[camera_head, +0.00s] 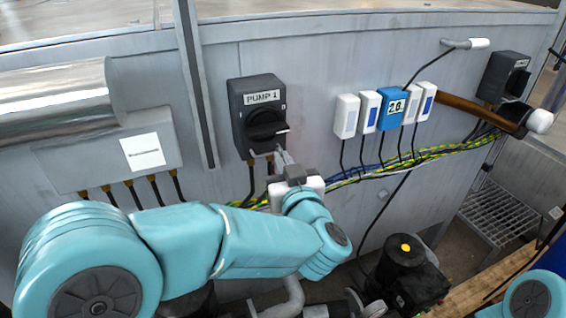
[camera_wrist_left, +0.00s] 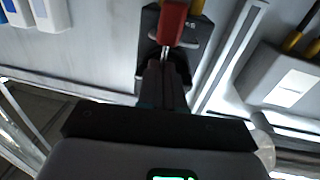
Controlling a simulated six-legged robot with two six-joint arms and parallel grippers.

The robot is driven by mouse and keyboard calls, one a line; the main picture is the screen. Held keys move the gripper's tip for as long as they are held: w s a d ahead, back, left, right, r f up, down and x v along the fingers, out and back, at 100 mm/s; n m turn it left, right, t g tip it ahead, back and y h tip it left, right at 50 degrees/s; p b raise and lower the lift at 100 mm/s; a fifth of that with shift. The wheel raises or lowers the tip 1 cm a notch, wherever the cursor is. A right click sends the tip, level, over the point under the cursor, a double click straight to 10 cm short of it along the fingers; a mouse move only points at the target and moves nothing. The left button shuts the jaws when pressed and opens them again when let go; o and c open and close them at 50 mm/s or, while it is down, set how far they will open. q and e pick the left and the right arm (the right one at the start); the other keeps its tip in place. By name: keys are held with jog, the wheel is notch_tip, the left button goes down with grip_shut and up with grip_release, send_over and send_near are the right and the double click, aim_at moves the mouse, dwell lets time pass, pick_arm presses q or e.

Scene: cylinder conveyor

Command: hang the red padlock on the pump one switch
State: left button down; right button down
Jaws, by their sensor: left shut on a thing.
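The pump one switch (camera_head: 258,92) is a dark box on the grey wall with a "PUMP 1" label and a black rotary knob. My left gripper (camera_head: 282,157) is at its lower right edge. In the left wrist view its narrow fingers (camera_wrist_left: 165,72) are shut, with silver metal at their tips. A red padlock body (camera_wrist_left: 172,22) shows just beyond that metal, in front of the dark switch box (camera_wrist_left: 207,32). The padlock is not clearly visible in the head view. Whether its shackle passes through the switch cannot be told. My right gripper is out of view.
White modules (camera_head: 346,116) and a blue module (camera_head: 392,108) are right of the switch. Yellow-green cables (camera_head: 440,152) run below them. A grey box (camera_head: 100,165) and a vertical rail (camera_head: 196,85) stand left. Another dark switch (camera_head: 502,76) is far right; a black motor (camera_head: 405,270) is below.

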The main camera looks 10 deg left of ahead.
pick_arm(q)
jog(key=shift+a+p+x, duration=0.25)
jog(key=shift+p+x, duration=0.05)
jog(key=shift+x, duration=1.7)
jog(key=shift+s, duration=0.15)
